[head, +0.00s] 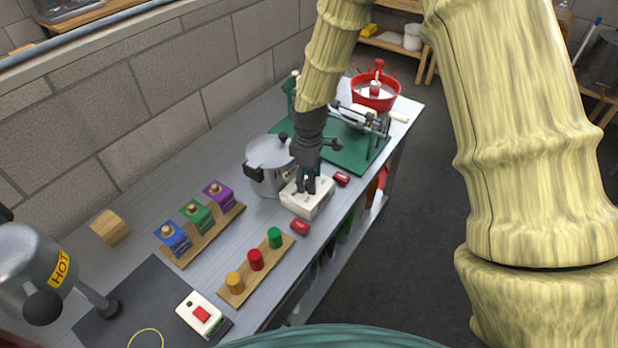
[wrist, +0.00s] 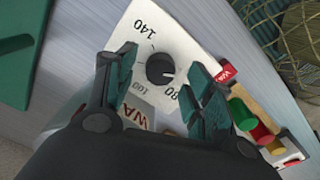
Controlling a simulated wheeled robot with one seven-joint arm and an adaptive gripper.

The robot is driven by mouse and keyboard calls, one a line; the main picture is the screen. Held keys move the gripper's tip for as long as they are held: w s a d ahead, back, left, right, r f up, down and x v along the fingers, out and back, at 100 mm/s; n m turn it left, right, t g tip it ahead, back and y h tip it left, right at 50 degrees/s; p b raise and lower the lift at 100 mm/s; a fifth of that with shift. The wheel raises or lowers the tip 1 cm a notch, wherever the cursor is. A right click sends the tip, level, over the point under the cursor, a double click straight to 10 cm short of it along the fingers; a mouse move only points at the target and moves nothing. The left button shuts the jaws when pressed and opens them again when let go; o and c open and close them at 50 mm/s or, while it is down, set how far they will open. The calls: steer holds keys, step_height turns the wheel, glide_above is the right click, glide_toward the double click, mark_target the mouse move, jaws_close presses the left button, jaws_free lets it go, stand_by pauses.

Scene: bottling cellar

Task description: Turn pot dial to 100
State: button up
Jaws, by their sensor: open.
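The pot dial (wrist: 160,70) is a round black knob on a white box with printed numbers; 140 and 80 can be read, and another number is partly hidden. A pale mark shows near the knob's right edge, but its exact setting is unclear. My gripper (wrist: 162,64) is open, with one finger on each side of the knob; contact cannot be told. In the head view my gripper (head: 308,186) points down over the white box (head: 304,207) and hides the knob. The metal pot (head: 268,161) with a lid stands behind the box.
Red blocks (head: 342,179) (head: 300,227) sit beside the box. A board with yellow, red and green pegs (head: 230,287) lies nearer, with blue, green and purple blocks (head: 197,214) to the left. A green mat (head: 345,150) lies beyond. The bench's front edge is close.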

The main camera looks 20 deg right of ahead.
steer(key=shift+s+f, duration=0.1)
steer(key=shift+f, duration=0.45)
steer(key=c, duration=1)
steer(key=shift+c, duration=0.2)
